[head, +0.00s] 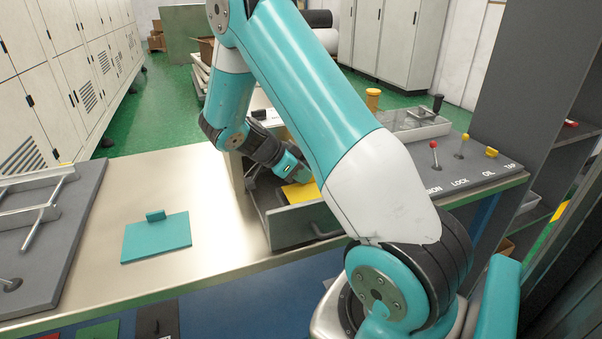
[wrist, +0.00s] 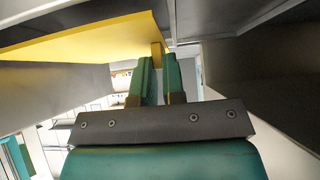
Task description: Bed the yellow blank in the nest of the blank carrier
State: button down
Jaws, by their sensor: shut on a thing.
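The yellow blank (head: 298,194) is a flat plate partly hidden by my arm in the head view. It lies in or just over a grey open drawer-like tray (head: 290,232); I cannot tell if it touches the bottom. My gripper (head: 292,172) is shut on the blank's small upright tab. In the wrist view the yellow plate (wrist: 85,38) spreads to the upper left, its tab (wrist: 157,54) between the green fingers (wrist: 160,78). A metal rail frame (head: 45,205) on a grey board is at the far left; I cannot tell which fixture is the blank carrier.
A teal blank (head: 155,238) with a tab lies on the bare metal bench, left of the tray. A panel with levers (head: 462,160) and a clear-topped metal box (head: 412,125) stand at the right. The bench between teal blank and tray is clear.

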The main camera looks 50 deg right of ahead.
jog(key=shift+f+b, duration=0.65)
jog(key=shift+f, duration=0.2)
jog(key=c, duration=1.1)
grip_release()
jog(key=shift+r, duration=0.1)
jog(key=p+v, duration=0.1)
jog(key=v, duration=1.6)
jog(key=shift+w+a+r, duration=0.1)
jog(key=shift+w+a, duration=0.05)
